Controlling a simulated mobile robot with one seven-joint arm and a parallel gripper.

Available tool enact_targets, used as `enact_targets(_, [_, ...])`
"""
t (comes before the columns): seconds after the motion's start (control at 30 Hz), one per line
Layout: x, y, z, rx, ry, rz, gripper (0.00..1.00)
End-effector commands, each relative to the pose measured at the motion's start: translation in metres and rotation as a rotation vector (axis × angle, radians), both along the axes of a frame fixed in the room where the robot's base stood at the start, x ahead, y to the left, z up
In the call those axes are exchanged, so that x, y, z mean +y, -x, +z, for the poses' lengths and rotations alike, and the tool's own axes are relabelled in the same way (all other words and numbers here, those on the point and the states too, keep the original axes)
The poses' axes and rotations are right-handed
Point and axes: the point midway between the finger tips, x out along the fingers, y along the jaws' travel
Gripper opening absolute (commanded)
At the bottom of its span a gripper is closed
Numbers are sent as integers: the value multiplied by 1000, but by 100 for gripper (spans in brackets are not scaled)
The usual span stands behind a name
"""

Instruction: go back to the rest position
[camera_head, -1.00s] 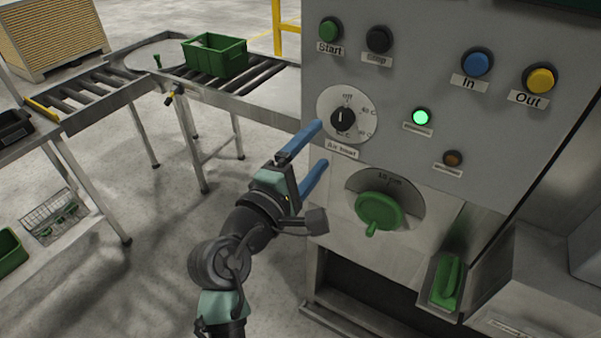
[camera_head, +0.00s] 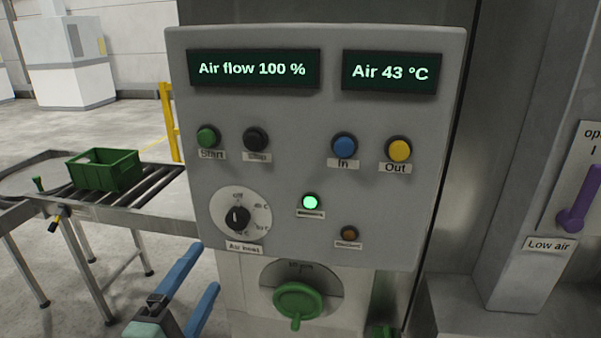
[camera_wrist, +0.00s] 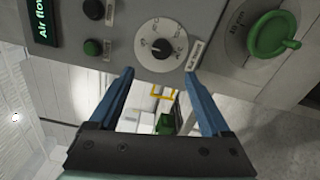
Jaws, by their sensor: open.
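My gripper (camera_head: 195,284) has two blue fingers. It is open and empty, at the lower left of the head view, in front of and left of the control panel (camera_head: 380,225). In the wrist view the open fingers (camera_wrist: 158,85) show a gap between them, with the air heat knob (camera_wrist: 161,47) beyond their tips. The same black knob (camera_head: 237,218) is on its white dial in the head view, with no finger visibly on it. Most of my arm is below the head view's edge.
Displays read Air flow 100 % (camera_head: 252,69) and Air 43 °C (camera_head: 391,71). A green lamp (camera_head: 310,202) glows. A green handle (camera_head: 297,301) sits below the panel. A green crate (camera_head: 104,170) stands on the roller conveyor (camera_head: 150,190) at left. A purple lever (camera_head: 580,205) is at right.

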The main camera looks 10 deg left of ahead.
Motion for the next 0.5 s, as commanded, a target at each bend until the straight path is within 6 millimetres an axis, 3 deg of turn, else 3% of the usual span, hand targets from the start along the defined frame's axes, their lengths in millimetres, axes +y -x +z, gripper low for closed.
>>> enact_targets(0.13, [-38, -20, 54, -104, -346, 19, 82])
enact_targets(0.27, [-89, -22, 135, -273, -807, 124, 82])
enact_targets(0.4, [-140, 8, 218, -453, -1220, 327, 82])
enact_targets(0.5, [-167, 38, 261, -542, -1420, 486, 82])
